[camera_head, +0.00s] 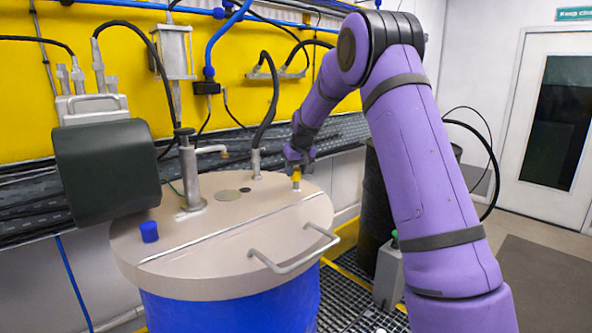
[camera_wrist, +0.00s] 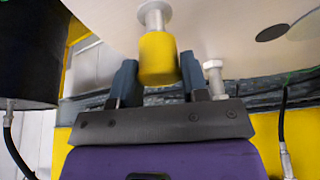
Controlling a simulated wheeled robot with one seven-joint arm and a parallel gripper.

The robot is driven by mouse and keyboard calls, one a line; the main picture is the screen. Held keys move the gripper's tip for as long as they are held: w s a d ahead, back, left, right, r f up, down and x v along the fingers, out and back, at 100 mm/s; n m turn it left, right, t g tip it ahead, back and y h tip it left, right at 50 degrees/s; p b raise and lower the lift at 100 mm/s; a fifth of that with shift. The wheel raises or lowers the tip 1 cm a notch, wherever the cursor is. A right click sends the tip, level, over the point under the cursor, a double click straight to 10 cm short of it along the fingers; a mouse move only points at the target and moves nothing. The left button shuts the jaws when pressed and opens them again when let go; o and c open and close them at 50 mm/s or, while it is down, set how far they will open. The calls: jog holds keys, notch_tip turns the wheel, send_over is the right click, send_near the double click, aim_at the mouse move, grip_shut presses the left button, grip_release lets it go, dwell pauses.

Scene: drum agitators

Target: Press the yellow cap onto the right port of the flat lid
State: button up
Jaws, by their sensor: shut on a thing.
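The yellow cap (camera_head: 296,172) is at the right side of the flat beige lid (camera_head: 235,225), in line with the light metal right port (camera_head: 296,185) beneath it. In the wrist view, the yellow cap (camera_wrist: 158,62) sits between the fingers of my gripper (camera_wrist: 158,68), and its open end meets the port's stem (camera_wrist: 155,18). A short stem shows between the cap and the lid. How far the cap sits over the stem cannot be told. My gripper (camera_head: 297,160) is shut on the cap, above the lid in the head view.
A blue cap (camera_head: 149,232) stands on the lid's left front. A metal tap pipe (camera_head: 190,172) and a hose fitting (camera_head: 256,160) rise from the lid behind. A handle (camera_head: 295,255) crosses the front right rim. A dark drum (camera_head: 372,210) stands to the right.

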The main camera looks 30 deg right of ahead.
jog(key=shift+f, duration=0.25)
jog(key=shift+f, duration=0.95)
jog(key=shift+f, duration=0.65)
dwell(1.1)
jog(key=o, duration=1)
jog(key=shift+r, duration=0.15)
jog(key=shift+c, duration=0.2)
jog(key=shift+r, duration=1.95)
